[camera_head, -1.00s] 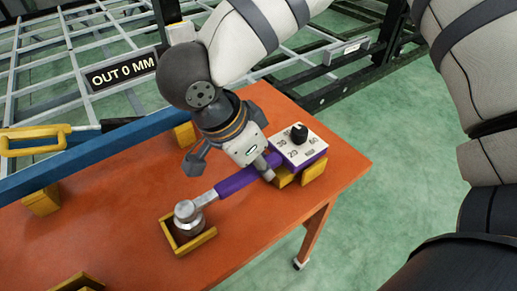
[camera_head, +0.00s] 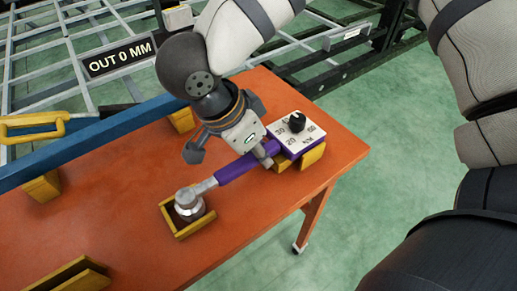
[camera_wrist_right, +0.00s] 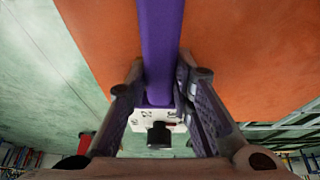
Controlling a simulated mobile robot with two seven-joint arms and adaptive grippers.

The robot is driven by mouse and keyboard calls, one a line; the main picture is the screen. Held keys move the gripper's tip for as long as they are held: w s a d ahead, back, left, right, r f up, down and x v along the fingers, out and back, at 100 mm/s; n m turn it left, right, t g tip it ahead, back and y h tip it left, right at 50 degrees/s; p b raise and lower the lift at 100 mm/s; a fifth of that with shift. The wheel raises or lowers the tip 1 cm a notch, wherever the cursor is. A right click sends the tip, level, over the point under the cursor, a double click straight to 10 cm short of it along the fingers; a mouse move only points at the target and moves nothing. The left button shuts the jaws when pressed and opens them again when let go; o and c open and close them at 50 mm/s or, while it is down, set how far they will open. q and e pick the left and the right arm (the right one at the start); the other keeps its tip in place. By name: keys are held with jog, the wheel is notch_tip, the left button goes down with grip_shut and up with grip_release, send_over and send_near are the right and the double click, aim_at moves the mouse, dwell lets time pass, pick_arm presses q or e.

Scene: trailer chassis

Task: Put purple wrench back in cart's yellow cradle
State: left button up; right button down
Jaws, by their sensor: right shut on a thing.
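The purple wrench (camera_head: 238,169) has a silver socket head (camera_head: 188,204) at one end and a white-faced dial box (camera_head: 297,130) at the other. Its head is within the low-walled yellow cradle (camera_head: 180,232) on the orange cart. Its box end is over the yellow blocks (camera_head: 312,154) near the cart's right edge; I cannot tell whether it rests fully on them. My right gripper (camera_head: 228,162) comes from above and is shut on the purple handle. The right wrist view shows the handle (camera_wrist_right: 160,45) between the fingers (camera_wrist_right: 157,95). My left gripper is not in view.
The orange cart top (camera_head: 110,220) has a blue rail (camera_head: 90,148) along its far side and other yellow holders (camera_head: 65,280). A sign reading "OUT 0 MM" (camera_head: 118,58) stands beyond. A metal frame (camera_head: 40,80) lies behind. Green floor is open at right.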

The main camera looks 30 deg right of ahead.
jog(key=shift+r, duration=0.1)
dwell(0.3)
jog(key=c, duration=0.8)
grip_release()
jog(key=shift+c, duration=0.2)
jog(key=shift+r, duration=3.95)
